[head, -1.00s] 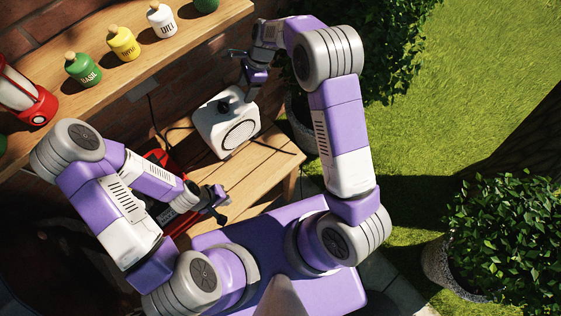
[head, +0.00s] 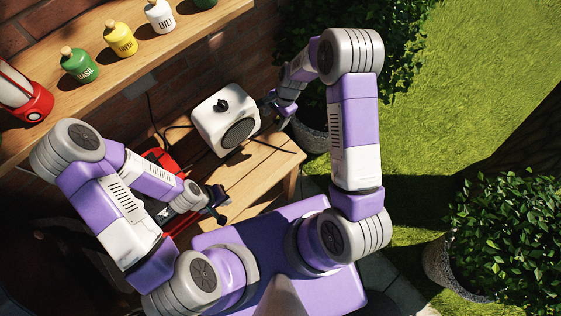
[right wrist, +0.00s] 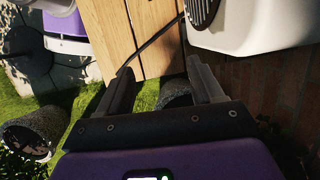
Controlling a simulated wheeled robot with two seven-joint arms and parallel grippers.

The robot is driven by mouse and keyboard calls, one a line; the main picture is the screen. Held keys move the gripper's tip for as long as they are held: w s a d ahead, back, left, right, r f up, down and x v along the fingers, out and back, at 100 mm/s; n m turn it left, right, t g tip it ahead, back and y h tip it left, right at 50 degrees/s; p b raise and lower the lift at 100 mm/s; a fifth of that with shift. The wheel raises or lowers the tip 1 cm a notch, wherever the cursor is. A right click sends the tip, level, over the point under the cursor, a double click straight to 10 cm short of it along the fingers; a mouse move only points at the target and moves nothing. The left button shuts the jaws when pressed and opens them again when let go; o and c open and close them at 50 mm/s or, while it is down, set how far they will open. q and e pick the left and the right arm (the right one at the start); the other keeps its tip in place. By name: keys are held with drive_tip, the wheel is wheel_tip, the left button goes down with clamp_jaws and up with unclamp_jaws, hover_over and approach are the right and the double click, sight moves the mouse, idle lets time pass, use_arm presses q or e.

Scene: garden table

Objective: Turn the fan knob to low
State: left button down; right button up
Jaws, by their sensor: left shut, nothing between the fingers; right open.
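The white fan (head: 226,118) stands on the wooden table, its round dark grille facing the front. A black knob (head: 221,104) sits on its top; I cannot read its setting. My right gripper (head: 277,108) is just right of the fan, apart from the knob. In the right wrist view, my right gripper (right wrist: 165,85) is open and empty, with the fan's white body (right wrist: 250,22) at the upper right; the knob is out of that view. My left gripper (head: 217,202) is shut and empty over the table's front, well away from the fan.
The wooden table (head: 262,165) has bare boards right of the fan. A red object (head: 165,160) lies left, partly under my left arm. A dark cord runs behind the fan.

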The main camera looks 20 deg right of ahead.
use_arm(q)
drive_tip(key=shift+f+b, duration=0.5)
drive_tip(key=shift+f, duration=0.05)
drive_tip(key=shift+f+b, duration=0.5)
use_arm(e)
drive_tip(key=s+f+n, duration=0.2)
drive_tip(key=s+f, duration=0.1)
drive_tip(key=s, duration=0.1)
drive_tip(key=s+a+f+n, duration=0.1)
drive_tip(key=s+f+n, duration=0.1)
drive_tip(key=s+f, duration=0.1)
drive_tip(key=s+a+f+n, duration=0.1)
drive_tip(key=s+f+n, duration=0.1)
drive_tip(key=s, duration=0.3)
drive_tip(key=shift+s+f+n, duration=0.15)
drive_tip(key=shift+f+n, duration=0.15)
drive_tip(key=shift+f, duration=0.4)
drive_tip(key=shift+s+a+f, duration=0.15)
drive_tip(key=shift+s+a, duration=0.1)
drive_tip(key=shift+s, duration=0.2)
